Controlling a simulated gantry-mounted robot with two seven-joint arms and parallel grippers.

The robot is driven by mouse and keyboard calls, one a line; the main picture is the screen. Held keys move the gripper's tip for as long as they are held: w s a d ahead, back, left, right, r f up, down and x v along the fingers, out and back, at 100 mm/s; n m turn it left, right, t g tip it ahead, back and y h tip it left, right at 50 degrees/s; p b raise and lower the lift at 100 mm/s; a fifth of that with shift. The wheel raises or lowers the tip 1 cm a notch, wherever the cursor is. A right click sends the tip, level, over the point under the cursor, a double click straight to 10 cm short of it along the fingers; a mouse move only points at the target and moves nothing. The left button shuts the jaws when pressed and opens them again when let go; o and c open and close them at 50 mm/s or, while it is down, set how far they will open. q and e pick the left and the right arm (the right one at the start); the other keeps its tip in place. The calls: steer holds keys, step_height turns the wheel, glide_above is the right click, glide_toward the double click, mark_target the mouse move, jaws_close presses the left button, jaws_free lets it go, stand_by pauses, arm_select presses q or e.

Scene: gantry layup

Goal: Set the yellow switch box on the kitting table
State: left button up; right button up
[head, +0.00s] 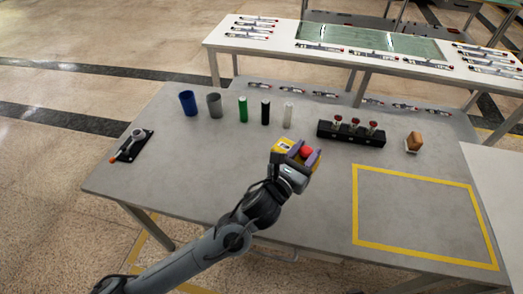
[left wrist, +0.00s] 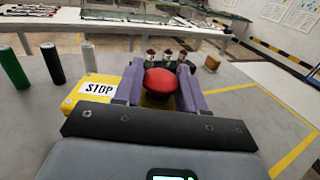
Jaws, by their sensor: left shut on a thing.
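The yellow switch box (head: 281,147) has a red mushroom button and shows near the middle of the head view. In the left wrist view the box (left wrist: 82,97) carries a white STOP label. My left gripper (head: 304,153) is shut on the box, its purple fingers on either side of the red button (left wrist: 160,82). The fingers hide part of the box. The box is over the grey table (head: 200,165); I cannot tell how far above its top it is. My right gripper is not in view.
A yellow taped rectangle (head: 422,212) on the grey table's right is empty. Behind the box stand a blue cup (head: 188,103), a grey cup (head: 214,105), green, black and white cylinders, a black rack (head: 350,135) and a brown block (head: 413,141). A white table (head: 275,45) stands behind.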

arm_select(q)
steer(key=shift+w+a+f+b, duration=0.5)
steer(key=shift+a+f+b, duration=0.05)
steer(key=shift+a+f, duration=1.35)
steer(key=shift+w+a+f+b, duration=0.6)
steer(key=shift+a+f, duration=1.1)
steer(key=shift+a, duration=0.3)
steer(key=shift+w+a+f+b, duration=0.45)
steer(key=shift+a+f+b, duration=0.1)
steer(key=shift+a+f, duration=1.35)
steer(key=o, duration=1.2)
steer(key=shift+s+a+r, duration=0.1)
steer(key=shift+s+a, duration=0.3)
steer(key=p+v, duration=0.2)
steer(key=v, duration=0.9)
steer(key=shift+d, duration=0.1)
